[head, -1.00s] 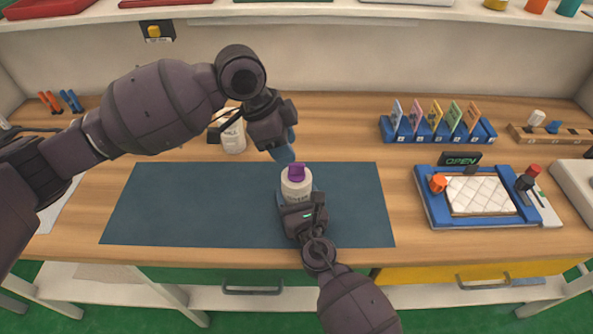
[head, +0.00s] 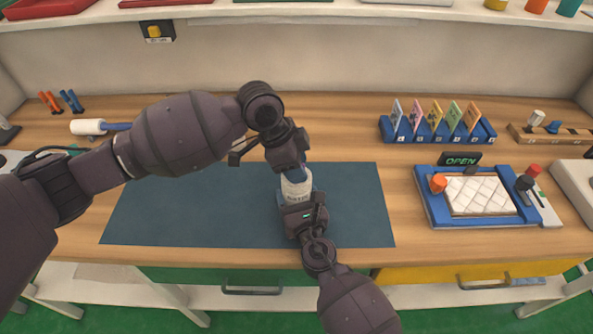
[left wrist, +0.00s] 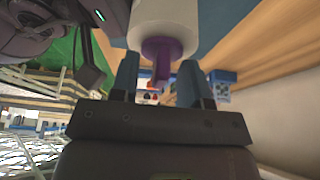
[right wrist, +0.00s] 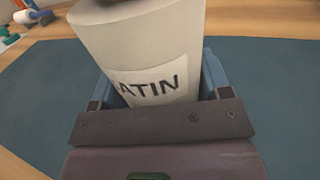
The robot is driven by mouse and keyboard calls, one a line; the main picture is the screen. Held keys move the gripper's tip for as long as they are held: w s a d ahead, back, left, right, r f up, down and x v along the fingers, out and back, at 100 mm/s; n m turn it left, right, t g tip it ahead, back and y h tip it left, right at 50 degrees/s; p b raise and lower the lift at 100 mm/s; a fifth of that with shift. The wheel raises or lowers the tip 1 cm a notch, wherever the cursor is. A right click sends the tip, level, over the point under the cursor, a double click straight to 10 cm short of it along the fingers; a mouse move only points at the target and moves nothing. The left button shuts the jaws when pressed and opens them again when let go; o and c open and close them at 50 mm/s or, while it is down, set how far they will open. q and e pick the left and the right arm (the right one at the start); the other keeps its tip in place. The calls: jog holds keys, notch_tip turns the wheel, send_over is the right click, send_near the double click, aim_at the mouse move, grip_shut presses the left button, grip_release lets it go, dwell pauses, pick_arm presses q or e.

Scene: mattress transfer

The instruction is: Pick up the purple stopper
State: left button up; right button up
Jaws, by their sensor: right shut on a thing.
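The purple stopper (left wrist: 162,52) sits in the mouth of a white bottle (head: 297,189). In the head view my left gripper hides it. My left gripper (left wrist: 158,66) is open, with its blue fingers on either side of the stopper and a visible gap to it. In the head view the left gripper (head: 296,171) is directly above the bottle, pointing down. My right gripper (right wrist: 154,82) is shut around the bottle, whose label shows "ATIN" in the right wrist view (right wrist: 150,75). The bottle stands over the dark blue mat (head: 180,210); its base is hidden.
A white roller (head: 88,127) lies at the left, partly behind my left arm. At the right are a blue card rack (head: 440,133) and a blue tray (head: 430,207) with a quilted white pad (head: 480,195). The mat's left and right parts are clear.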

pick_arm(q)
grip_shut()
notch_tip(320, 180, up, 10)
jog(key=shift+r, duration=0.1)
dwell(0.5)
pick_arm(e)
jog(key=o, duration=1.2)
jog(key=v, duration=1.2)
jog(key=shift+s+d, duration=0.1)
